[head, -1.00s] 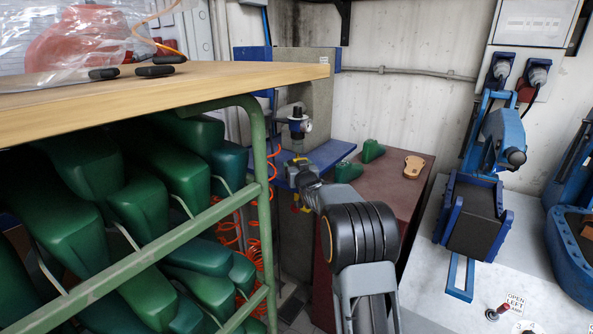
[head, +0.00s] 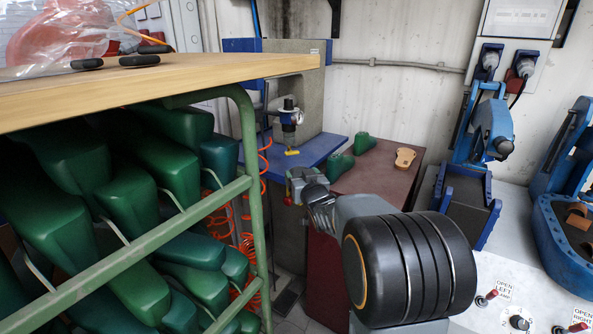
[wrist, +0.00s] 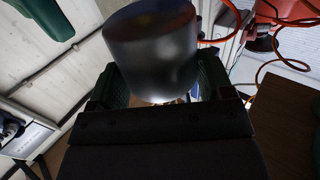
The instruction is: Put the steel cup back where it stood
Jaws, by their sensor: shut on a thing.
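The steel cup (wrist: 152,50) is a dull grey metal cylinder in the upper middle of the wrist view. My gripper (wrist: 163,78) is shut on it, with a dark green finger pad on each side. The cup looks tilted in this view, and its lower part is partly hidden by my gripper. I cannot make out the cup there.
A wooden bench (head: 215,75) with a green frame and green shoe lasts (head: 165,165) stands close on the left. Two green lasts (head: 341,166) and a tan sole (head: 405,158) lie on the red cabinet (head: 385,178). An orange coiled hose (head: 248,245) hangs below the blue table.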

